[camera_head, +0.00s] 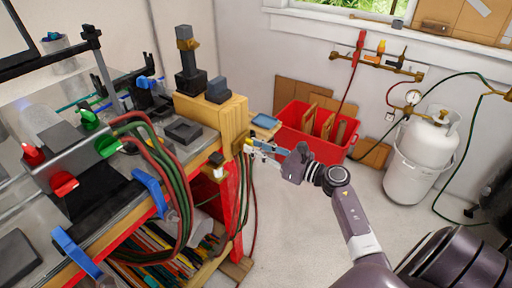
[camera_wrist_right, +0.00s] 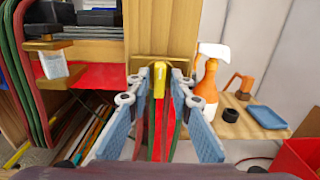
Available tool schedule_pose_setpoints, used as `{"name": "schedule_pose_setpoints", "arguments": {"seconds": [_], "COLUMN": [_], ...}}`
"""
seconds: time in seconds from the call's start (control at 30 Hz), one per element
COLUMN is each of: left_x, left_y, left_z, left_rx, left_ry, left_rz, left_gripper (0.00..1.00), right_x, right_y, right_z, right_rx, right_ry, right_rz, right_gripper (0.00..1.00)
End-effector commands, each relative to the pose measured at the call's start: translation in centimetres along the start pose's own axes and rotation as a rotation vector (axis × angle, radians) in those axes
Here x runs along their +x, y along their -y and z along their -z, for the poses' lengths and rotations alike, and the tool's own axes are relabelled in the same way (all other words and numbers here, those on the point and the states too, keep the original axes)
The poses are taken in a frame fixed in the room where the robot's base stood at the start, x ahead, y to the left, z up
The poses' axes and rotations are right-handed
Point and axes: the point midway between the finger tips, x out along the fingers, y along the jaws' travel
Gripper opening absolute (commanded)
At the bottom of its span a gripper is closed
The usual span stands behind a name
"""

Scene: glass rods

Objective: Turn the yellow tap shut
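The yellow tap (camera_wrist_right: 159,80) shows in the middle of the right wrist view, in front of the end of a wooden bench post. Its yellow lever looks vertical from here. In the head view a small yellow part (camera_head: 247,144) shows at the bench corner, by my fingertips. My right gripper (camera_head: 262,149) reaches the bench corner from the right. In the right wrist view the gripper's (camera_wrist_right: 160,88) blue-padded fingers are apart, one on each side of the tap. A narrow gap seems to show on each side; contact cannot be told. My left gripper is out of view.
Red and green hoses (camera_head: 178,190) hang over the bench front. A spray bottle (camera_wrist_right: 207,82) and a blue tray (camera_wrist_right: 268,117) stand on a wooden shelf right of the tap. A red crate (camera_head: 312,148) and a white gas cylinder (camera_head: 422,150) stand beyond, on open floor.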

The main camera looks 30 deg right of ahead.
Motion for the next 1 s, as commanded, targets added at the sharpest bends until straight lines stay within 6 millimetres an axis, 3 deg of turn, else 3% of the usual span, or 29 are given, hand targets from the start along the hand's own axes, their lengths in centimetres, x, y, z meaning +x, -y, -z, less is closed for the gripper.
{"name": "schedule_pose_setpoints", "arguments": {"seconds": [0.17,0.57,1.0], "left_x": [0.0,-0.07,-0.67], "left_y": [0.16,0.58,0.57], "left_z": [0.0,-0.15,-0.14], "left_rx": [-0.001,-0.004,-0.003], "left_ry": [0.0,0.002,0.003], "left_rz": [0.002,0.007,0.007], "left_gripper": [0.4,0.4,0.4], "right_x": [-0.03,-0.05,-0.05], "right_y": [0.01,0.04,0.16], "right_z": [-0.02,-0.04,-0.1], "right_rx": [0.0,0.034,0.345], "right_ry": [0.0,-0.001,-0.002], "right_rz": [0.0,-0.001,-0.001], "right_gripper": [0.0,0.0,0.0]}}
